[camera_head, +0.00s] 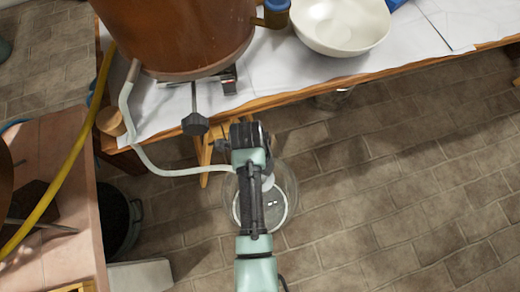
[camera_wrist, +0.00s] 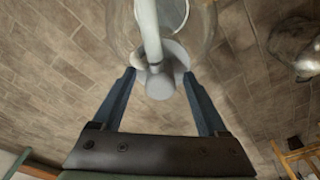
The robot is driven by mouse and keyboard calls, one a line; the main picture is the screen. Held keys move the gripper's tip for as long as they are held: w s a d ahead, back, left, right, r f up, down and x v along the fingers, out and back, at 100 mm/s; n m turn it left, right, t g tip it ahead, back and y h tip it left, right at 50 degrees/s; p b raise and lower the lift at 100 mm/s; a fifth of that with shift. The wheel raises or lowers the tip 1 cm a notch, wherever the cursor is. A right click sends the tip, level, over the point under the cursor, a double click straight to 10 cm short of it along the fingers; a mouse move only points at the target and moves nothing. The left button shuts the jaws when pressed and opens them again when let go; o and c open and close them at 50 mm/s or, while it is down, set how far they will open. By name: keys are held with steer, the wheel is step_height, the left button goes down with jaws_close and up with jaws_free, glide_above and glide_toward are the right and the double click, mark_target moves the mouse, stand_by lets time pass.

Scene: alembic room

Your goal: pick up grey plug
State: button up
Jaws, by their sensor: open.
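The grey plug (camera_wrist: 160,84) shows in the wrist view as a pale grey rounded piece at the end of a pale hose (camera_wrist: 150,25), over a clear glass vessel (camera_wrist: 195,30). My gripper (camera_wrist: 158,76) is open, with its two blue fingers on either side of the plug; gaps show, and I cannot tell the plug's depth. In the head view my arm covers much of the glass vessel (camera_head: 288,195). A pale part of the plug (camera_head: 268,184) shows just right of the arm. The fingertips are hidden there.
A copper pot (camera_head: 180,35) and a white bowl (camera_head: 340,25) stand on the covered table (camera_head: 270,75). The hose runs from the pot down to the vessel. A dark knob (camera_head: 195,124) juts from the table edge. A tiled counter (camera_head: 75,180) is at left. Floor is free at right.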

steer(key=shift+f, duration=0.15)
jaws_close()
stand_by(0.4)
